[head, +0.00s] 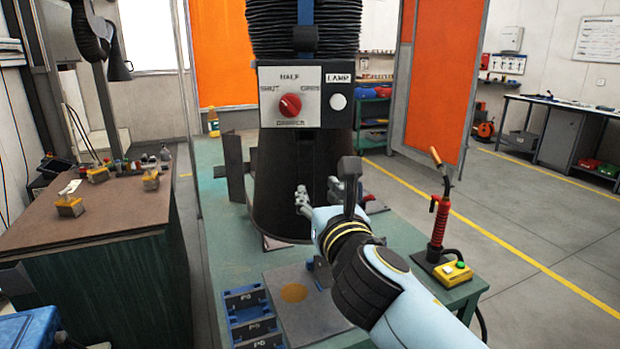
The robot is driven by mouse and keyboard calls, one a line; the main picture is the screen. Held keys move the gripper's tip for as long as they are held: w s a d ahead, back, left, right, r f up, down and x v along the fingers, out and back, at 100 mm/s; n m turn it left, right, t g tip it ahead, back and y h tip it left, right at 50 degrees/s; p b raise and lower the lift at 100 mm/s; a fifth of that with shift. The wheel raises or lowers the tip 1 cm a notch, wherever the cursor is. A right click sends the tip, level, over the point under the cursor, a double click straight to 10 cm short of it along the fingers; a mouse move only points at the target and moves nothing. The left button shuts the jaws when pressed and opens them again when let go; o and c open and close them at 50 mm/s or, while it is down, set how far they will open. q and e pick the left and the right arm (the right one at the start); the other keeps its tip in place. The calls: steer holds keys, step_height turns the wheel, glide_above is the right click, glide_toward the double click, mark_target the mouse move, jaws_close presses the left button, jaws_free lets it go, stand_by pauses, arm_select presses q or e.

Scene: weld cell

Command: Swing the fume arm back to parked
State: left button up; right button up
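The fume arm's black hood (277,185) hangs over the green bench in the middle of the head view, below a ribbed black hose (282,45). Its white panel (283,88) has a red damper knob (290,105) pointing up at HALF and a white LAMP button (338,102). My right gripper (322,195) is in front of the hood's lower right side, its grey fingers apart. I cannot tell whether it touches the hood. Only a small grey part at the bottom left edge may be my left gripper (64,340); its fingers are not clear.
A brown-topped table (110,215) stands left. Orange screens (437,70) stand behind. The floor at right is clear.

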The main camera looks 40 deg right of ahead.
mark_target(307, 170)
steer(key=x, duration=1)
steer(key=shift+w+d+r+p, duration=0.1)
steer(key=shift+d+r+p, duration=0.05)
steer(key=shift+p, duration=0.15)
steer(key=shift+c, duration=0.3)
jaws_close()
